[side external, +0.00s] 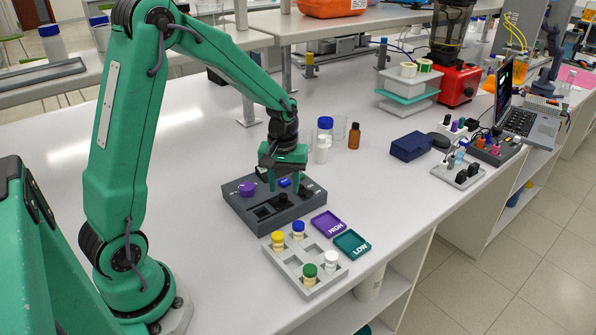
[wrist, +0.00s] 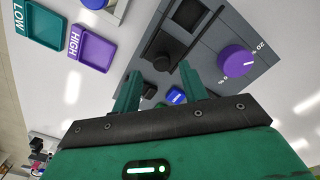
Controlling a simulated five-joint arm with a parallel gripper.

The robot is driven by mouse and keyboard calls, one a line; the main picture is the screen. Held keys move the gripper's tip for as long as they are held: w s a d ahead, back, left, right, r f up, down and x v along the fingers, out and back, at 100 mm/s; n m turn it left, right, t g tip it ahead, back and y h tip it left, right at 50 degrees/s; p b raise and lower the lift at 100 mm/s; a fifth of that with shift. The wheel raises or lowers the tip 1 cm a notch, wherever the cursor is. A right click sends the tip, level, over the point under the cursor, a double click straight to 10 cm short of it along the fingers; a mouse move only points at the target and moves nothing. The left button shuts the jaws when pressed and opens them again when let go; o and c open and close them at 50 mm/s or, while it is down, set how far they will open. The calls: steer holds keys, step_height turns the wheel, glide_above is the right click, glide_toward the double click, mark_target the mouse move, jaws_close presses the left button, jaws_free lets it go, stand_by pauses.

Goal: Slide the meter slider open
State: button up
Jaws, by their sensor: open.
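The meter box (side external: 250,214) is a dark grey panel on the white bench, also in the wrist view (wrist: 222,62). It carries a purple dial (side external: 247,188), a blue switch (wrist: 176,96) and a recessed dark slot (wrist: 172,40). A black knob, which looks like the slider (wrist: 162,62), sits at one end of the slot; it shows in the side view too (side external: 282,199). My gripper (side external: 284,184) points down over the panel, open and empty. In the wrist view its fingers (wrist: 158,82) stand apart, with the knob between and beyond their tips. I cannot tell whether they touch it.
A grey rack (side external: 288,262) with yellow-, blue-, green- and white-capped vials stands in front of the box. A purple HIGH tray (side external: 328,224) and teal LOW tray (side external: 351,244) lie at its right. Bottles (side external: 354,136) stand behind. The bench farther right is clear up to a blue box (side external: 411,146).

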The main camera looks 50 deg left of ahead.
steer(key=shift+r, duration=2.85)
steer(key=shift+r, duration=0.2)
step_height(320, 180, up, 4)
glide_above(284, 194)
steer(key=shift+d+r, duration=0.1)
steer(key=shift+r, duration=0.15)
steer(key=shift+r, duration=0.1)
steer(key=s+d+r+m+t, duration=0.2)
steer(key=s+d+r+m, duration=0.1)
steer(key=s, duration=0.5)
steer(key=s+d+r+m+t, duration=0.3)
steer(key=s+d+m, duration=0.3)
steer(key=s, duration=0.3)
steer(key=shift+r+t, duration=0.2)
steer(key=shift+t, duration=0.1)
